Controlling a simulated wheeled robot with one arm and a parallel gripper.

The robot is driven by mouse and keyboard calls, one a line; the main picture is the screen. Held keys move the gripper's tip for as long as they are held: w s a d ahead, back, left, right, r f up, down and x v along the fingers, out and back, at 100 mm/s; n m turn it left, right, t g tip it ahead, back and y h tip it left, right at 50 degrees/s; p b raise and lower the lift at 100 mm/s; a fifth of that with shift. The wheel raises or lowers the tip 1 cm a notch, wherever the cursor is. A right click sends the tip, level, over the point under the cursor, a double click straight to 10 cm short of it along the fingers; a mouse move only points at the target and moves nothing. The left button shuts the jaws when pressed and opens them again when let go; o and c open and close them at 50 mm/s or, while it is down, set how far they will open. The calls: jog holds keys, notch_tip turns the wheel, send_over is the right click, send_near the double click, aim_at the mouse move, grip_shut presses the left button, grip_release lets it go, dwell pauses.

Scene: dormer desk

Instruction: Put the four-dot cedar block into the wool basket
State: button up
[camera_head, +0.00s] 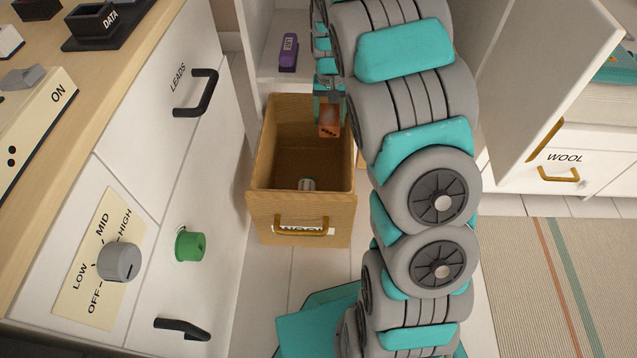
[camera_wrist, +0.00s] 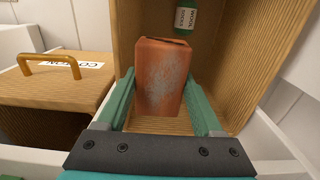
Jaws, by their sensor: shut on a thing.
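The reddish-brown cedar block (camera_head: 329,129) is held in my gripper (camera_head: 330,112), over the far right part of the open wool basket (camera_head: 264,213). Small dark dots show on its face in the head view, too small to count surely. In the wrist view the block (camera_wrist: 160,85) sits between the two green fingers of my gripper (camera_wrist: 159,90), with a worn pale patch on its side. The basket is a wooden box with a brass handle and a WOOL label partly behind it. The block appears at about rim height; its exact clearance is unclear.
A small can-like object (camera_head: 307,184) lies inside the basket. A purple labelled item (camera_head: 289,52) is on the shelf behind. Another wooden box (camera_wrist: 60,88) with a brass handle stands beside it in the wrist view. A white cabinet with knobs (camera_head: 119,262) flanks the left.

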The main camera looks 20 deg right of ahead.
aim_at(327, 180)
notch_tip(327, 180, down, 26)
jog(key=shift+r+b, duration=0.1)
jog(key=shift+b, duration=0.95)
jog(key=shift+f, duration=0.2)
jog(key=o, duration=1.3)
jog(key=shift+r, duration=0.1)
notch_tip(327, 180, up, 12)
jog(key=shift+r+p, duration=0.1)
jog(key=shift+p, duration=0.5)
jog(key=shift+s, duration=0.1)
